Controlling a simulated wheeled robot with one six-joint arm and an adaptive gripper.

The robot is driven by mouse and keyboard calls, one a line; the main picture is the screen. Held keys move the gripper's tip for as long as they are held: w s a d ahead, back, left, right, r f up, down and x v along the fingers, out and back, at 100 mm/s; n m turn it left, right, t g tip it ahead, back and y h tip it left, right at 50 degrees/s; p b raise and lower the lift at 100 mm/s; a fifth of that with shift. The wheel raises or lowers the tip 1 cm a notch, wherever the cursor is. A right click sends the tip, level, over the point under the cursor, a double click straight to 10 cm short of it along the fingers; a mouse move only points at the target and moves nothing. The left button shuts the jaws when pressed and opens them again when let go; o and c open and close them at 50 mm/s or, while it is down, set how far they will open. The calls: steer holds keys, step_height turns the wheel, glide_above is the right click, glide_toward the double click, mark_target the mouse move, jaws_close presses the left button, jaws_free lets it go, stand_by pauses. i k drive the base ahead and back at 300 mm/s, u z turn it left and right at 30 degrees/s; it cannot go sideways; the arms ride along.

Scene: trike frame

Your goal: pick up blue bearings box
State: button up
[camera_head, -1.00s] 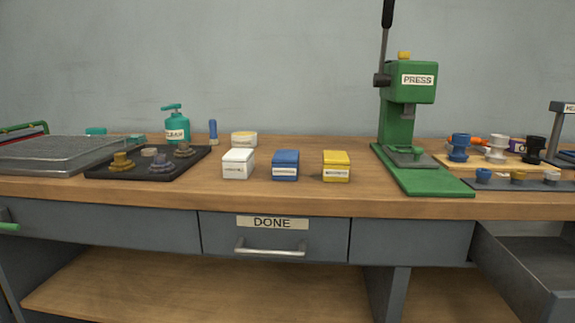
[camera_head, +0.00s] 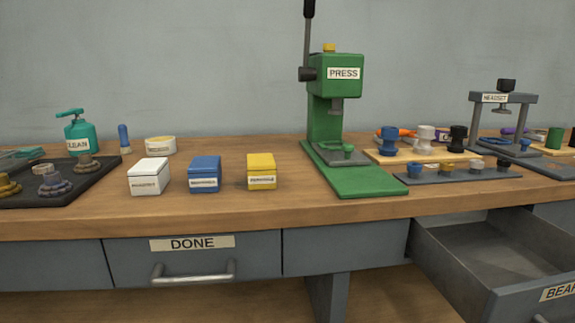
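The blue bearings box (camera_head: 204,174) stands upright on the wooden workbench (camera_head: 270,212), near its front edge. It has a lid and a white label on its front; the label is too small to read. It stands between a white box (camera_head: 149,177) on its left and a yellow box (camera_head: 261,171) on its right, with small gaps on both sides. My gripper is not in view.
A green press (camera_head: 336,120) stands right of the boxes. A black tray (camera_head: 100,185) with parts lies at the left, a teal CLEAN bottle (camera_head: 79,135) behind it. Below, the DONE drawer (camera_head: 192,262) is shut. An open drawer (camera_head: 485,250) juts out at the lower right.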

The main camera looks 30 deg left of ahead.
mark_target(204, 174)
steer(key=z, duration=2.15)
steer(key=k, duration=2.25)
steer(key=u, duration=1.7)
